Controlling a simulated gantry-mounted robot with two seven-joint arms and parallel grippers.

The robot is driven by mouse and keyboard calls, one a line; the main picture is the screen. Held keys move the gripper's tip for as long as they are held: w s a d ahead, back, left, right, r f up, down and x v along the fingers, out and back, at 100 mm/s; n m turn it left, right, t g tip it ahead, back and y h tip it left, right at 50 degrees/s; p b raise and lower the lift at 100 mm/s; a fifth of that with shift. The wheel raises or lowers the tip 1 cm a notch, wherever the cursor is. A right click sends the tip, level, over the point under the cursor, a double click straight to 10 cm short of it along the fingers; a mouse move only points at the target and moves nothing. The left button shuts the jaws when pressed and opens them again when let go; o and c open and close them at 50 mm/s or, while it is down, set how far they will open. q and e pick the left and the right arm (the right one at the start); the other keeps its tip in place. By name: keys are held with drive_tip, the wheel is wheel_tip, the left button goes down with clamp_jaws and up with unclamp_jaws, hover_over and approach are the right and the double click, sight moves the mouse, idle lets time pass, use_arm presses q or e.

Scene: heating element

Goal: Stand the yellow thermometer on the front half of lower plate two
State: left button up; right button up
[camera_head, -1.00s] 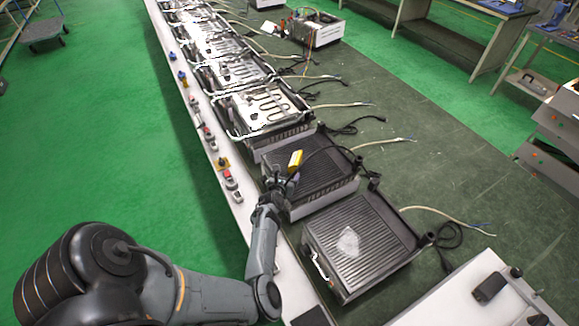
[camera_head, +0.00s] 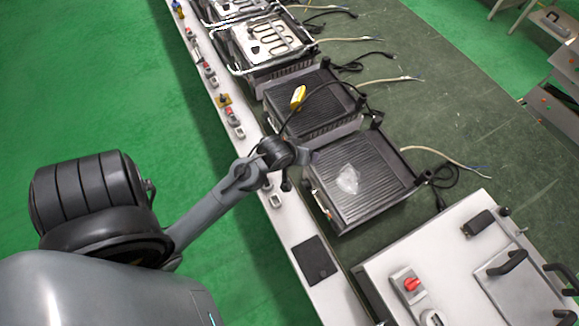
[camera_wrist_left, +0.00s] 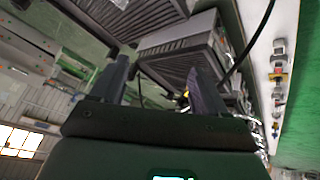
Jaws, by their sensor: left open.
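The yellow thermometer (camera_head: 298,96) stands on the left part of a dark ribbed plate (camera_head: 328,112) in the head view, apart from my gripper. It looks upright or slightly tilted. My left gripper (camera_head: 304,158) is open and empty, nearer the camera than the thermometer, by the left corner of the nearest ribbed plate (camera_head: 375,165). In the left wrist view the two fingers (camera_wrist_left: 160,85) are spread apart. A small yellow patch shows beside the right finger; I cannot tell whether it is the thermometer. My right gripper is out of view.
A clear bag-like item (camera_head: 348,179) lies on the nearest plate. A unit with a metal heating coil (camera_head: 268,40) stands farther back. Loose cables (camera_head: 445,158) lie to the right. A white panel with switches (camera_head: 410,284) is at lower right.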

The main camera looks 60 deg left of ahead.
use_arm(q)
drive_tip(key=s+d+r+m+g+h, duration=0.1)
drive_tip(key=s+d+m+g+h, duration=0.1)
drive_tip(key=s+d+m, duration=0.8)
drive_tip(key=s+d+g, duration=0.1)
drive_tip(key=s+d, duration=0.1)
drive_tip(key=d, duration=0.2)
drive_tip(key=shift+s+d, duration=0.15)
drive_tip(key=shift+s, duration=0.25)
drive_tip(key=shift+r, duration=0.1)
